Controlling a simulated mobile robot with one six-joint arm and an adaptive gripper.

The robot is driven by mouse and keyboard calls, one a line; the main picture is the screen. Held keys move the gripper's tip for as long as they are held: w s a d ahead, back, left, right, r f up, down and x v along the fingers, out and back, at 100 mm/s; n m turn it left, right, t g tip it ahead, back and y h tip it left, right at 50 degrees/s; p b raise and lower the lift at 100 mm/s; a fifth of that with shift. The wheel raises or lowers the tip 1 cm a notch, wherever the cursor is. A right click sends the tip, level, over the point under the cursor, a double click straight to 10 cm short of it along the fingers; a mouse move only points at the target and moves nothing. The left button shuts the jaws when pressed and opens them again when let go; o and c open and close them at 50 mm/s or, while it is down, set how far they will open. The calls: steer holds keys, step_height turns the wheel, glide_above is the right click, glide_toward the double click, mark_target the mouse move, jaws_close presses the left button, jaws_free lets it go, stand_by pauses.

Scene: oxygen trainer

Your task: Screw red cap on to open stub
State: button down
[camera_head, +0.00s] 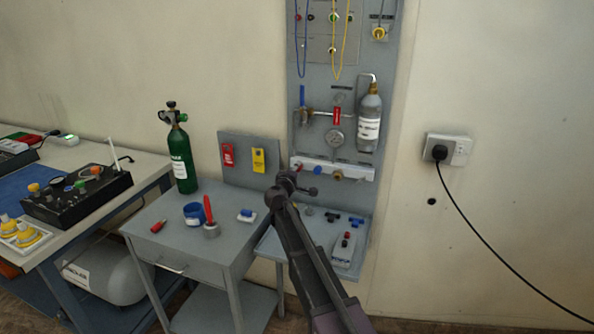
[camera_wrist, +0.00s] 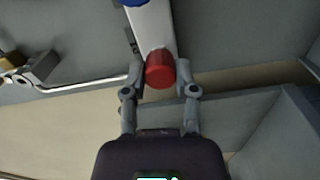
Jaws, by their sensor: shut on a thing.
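The red cap (camera_wrist: 160,70) sits between the fingertips of my gripper (camera_wrist: 160,76) in the wrist view, with one finger on each side of it. My gripper is shut on the cap. The cap lies against the view of a white manifold bar (camera_wrist: 154,25); I cannot tell whether it touches a stub, as any stub is hidden behind it. In the head view the cap (camera_head: 298,168) shows as a small red spot at the left end of the bar (camera_head: 358,174), just beyond my gripper (camera_head: 291,177). A blue cap (camera_head: 318,170) and a brass fitting (camera_head: 337,175) are farther right on the bar.
A small table (camera_head: 180,245) at left holds a green cylinder (camera_head: 182,160) and a blue tape roll (camera_head: 194,213). Small parts lie on the shelf (camera_head: 300,250) below.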

steer(key=shift+w+m, duration=0.1)
steer(key=shift+m, duration=0.7)
steer(key=shift+m, duration=1.6)
steer(key=shift+m, duration=1.8)
steer(key=shift+m, duration=0.6)
